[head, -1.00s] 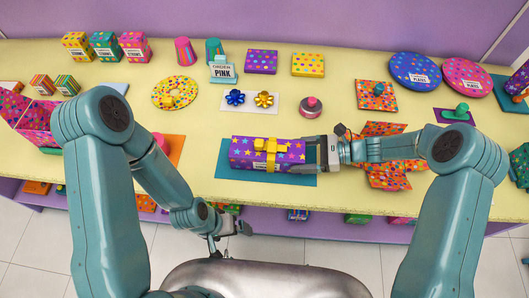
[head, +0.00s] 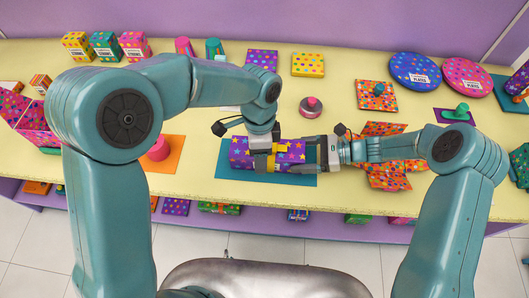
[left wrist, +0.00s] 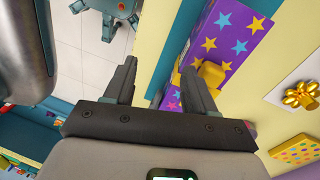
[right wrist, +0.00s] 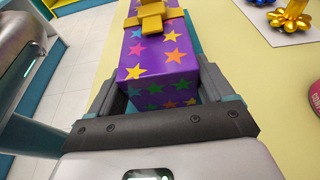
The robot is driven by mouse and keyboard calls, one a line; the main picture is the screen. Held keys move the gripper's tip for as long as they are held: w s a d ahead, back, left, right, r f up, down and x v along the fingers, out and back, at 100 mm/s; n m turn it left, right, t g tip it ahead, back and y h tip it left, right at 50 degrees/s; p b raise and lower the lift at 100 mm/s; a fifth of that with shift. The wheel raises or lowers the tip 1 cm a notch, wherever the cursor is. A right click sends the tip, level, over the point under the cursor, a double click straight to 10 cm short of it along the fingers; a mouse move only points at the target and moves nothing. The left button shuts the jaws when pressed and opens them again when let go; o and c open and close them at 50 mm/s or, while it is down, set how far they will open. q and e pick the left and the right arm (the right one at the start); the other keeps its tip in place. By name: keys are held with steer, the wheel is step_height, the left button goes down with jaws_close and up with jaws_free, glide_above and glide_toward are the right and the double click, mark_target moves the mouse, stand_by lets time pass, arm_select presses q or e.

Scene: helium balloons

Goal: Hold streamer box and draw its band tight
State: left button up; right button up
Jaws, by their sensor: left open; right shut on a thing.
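The streamer box (head: 240,151) is purple with coloured stars and lies on a teal mat (head: 224,187). A yellow band (head: 281,148) with a raised yellow piece wraps around its middle. My right gripper (head: 319,153) is shut on the box's right end; in the right wrist view (right wrist: 160,88) its fingers sit on both sides of the box. My left gripper (head: 266,162) is open at the band, covering part of it.
A gold bow (left wrist: 300,95) lies on a white card behind the box. An orange spotted open carton (head: 388,177) lies to the right. A pink knob (head: 158,149) sits on an orange mat to the left.

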arm_select(q)
steer(key=w+r+m+t, duration=0.2)
steer(key=w+r, duration=0.4)
steer(key=r, duration=0.3)
steer(key=f, duration=0.8)
steer(key=a+f, duration=0.1)
steer(key=f, duration=0.2)
steer(key=shift+f, duration=0.4)
jaws_close()
